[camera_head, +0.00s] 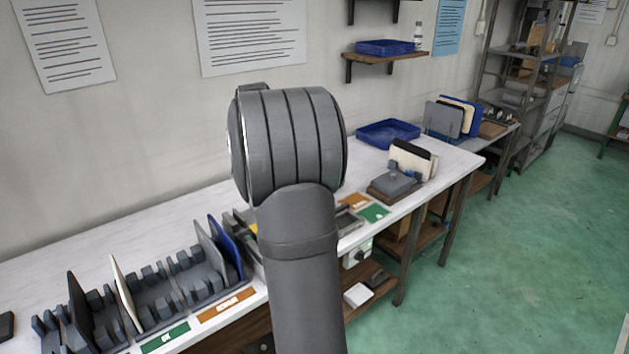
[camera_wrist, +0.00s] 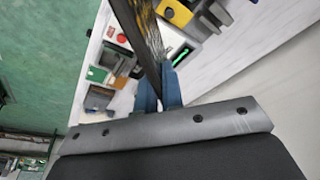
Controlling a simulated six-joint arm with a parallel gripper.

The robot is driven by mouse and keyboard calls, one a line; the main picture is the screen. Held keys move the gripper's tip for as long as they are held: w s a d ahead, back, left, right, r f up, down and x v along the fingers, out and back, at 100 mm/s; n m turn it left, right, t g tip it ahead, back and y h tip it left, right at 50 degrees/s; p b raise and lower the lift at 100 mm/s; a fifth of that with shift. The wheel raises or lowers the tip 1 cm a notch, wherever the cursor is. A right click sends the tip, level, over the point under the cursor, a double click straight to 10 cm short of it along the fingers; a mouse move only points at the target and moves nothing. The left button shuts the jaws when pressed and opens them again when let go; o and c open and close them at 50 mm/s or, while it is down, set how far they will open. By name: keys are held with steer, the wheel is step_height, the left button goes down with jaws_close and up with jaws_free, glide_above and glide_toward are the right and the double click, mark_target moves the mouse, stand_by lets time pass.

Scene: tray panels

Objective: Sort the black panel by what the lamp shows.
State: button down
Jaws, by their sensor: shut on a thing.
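My gripper (camera_wrist: 160,85) has its blue fingers closed on a dark panel, which I take for the black panel (camera_wrist: 140,30). The panel is seen nearly edge-on and runs up out of the wrist view. In the head view my own arm hides the gripper and the held panel. A bright green strip (camera_wrist: 180,57) glows on a dark fixture just right of the fingers in the wrist view; it looks like the lamp showing green. The front rack has a green OK label (camera_head: 165,338) and an orange label (camera_head: 227,305), whose text is too small to read.
The front rack holds a black panel (camera_head: 80,312), a cream panel (camera_head: 125,290), a grey panel (camera_head: 210,255) and a blue panel (camera_head: 227,248). Farther right stand a small panel stand (camera_head: 393,188) and a blue tray (camera_head: 388,133). The white bench behind the rack is clear.

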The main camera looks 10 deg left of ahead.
steer(key=s+a+f+n+y, duration=0.1)
steer(key=s+a+f+n, duration=0.15)
steer(key=s+a, duration=0.5)
steer(key=s+a+f+n, duration=0.1)
steer(key=s+a+n, duration=0.25)
steer(key=a, duration=0.75)
steer(key=s+a+f+n+y, duration=0.1)
steer(key=s+a+n, duration=0.1)
steer(key=s+a, duration=0.6)
step_height(320, 180, down, 14)
steer(key=w, duration=0.1)
steer(key=shift+a+g, duration=0.4)
steer(key=shift+w+f, duration=0.1)
steer(key=shift+f, duration=0.2)
steer(key=c, duration=1.5)
jaws_free()
